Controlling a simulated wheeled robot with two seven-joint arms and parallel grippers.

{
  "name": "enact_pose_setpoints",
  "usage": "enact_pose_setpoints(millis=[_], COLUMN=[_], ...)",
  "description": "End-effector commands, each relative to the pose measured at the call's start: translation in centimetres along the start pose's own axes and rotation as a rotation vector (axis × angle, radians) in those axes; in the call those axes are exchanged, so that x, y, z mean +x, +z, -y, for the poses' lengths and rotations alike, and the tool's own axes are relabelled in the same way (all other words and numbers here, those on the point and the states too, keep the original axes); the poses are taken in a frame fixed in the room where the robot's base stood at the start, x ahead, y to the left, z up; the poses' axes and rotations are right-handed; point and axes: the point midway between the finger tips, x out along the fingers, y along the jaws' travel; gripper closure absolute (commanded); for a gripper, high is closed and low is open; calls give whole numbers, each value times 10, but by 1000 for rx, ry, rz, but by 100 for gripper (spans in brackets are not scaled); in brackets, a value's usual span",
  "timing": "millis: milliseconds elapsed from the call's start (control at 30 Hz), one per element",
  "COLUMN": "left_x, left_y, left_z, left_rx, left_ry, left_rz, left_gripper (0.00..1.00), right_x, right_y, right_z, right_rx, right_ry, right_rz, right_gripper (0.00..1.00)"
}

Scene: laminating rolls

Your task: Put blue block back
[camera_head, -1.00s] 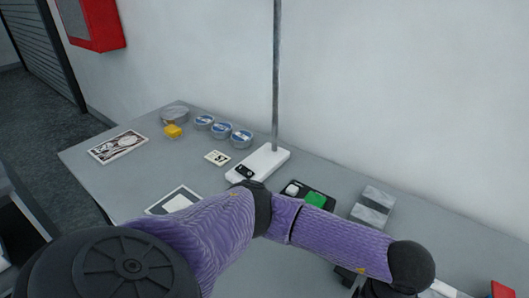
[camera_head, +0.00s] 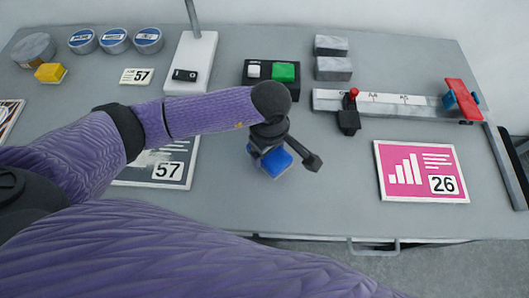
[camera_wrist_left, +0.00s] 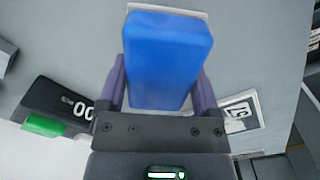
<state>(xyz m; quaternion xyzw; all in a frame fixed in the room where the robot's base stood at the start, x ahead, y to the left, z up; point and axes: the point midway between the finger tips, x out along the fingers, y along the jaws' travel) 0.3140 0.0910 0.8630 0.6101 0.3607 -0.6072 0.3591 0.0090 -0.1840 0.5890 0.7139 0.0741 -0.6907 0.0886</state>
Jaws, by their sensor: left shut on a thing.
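The blue block (camera_head: 276,162) is held by my left gripper (camera_head: 270,152) over the middle of the grey table (camera_head: 310,215). In the head view the gripper and wrist hide part of it, and whether it touches the table is unclear. In the left wrist view the blue block (camera_wrist_left: 166,60) sits between the two purple fingers of my left gripper (camera_wrist_left: 163,85), with a pale strip along its far edge. My right gripper is not in view.
A yellow block (camera_head: 51,73) and several round tins (camera_head: 115,40) stand back left. A box with a green button (camera_head: 284,72), grey blocks (camera_head: 333,68) and a ruler-like rail (camera_head: 385,103) lie behind. A pink card (camera_head: 421,171) lies right. Table front is clear.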

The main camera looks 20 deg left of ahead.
Motion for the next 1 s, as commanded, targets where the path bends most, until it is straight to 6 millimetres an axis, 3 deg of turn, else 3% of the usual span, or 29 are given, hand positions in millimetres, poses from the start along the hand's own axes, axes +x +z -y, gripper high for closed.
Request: enact_pose_setpoints(millis=[167, 500, 533, 600, 833, 1000], left_x=[34, 37, 36, 35, 32, -6], left_y=[1, 0, 0, 0, 0, 0], left_z=[1, 0, 0, 0, 0, -1], left_rx=[0, 2, 2, 2, 2, 4], left_ry=[-4, -1, -1, -1, 0, 4], left_rz=[1, 0, 0, 0, 0, -3], left_gripper=[82, 82, 12, 0, 0, 0], right_x=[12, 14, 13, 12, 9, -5], right_y=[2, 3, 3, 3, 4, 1], right_z=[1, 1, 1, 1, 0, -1], right_rx=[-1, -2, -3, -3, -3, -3], right_ry=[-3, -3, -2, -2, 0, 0], right_rz=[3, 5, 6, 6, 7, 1], right_gripper=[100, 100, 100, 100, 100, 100])
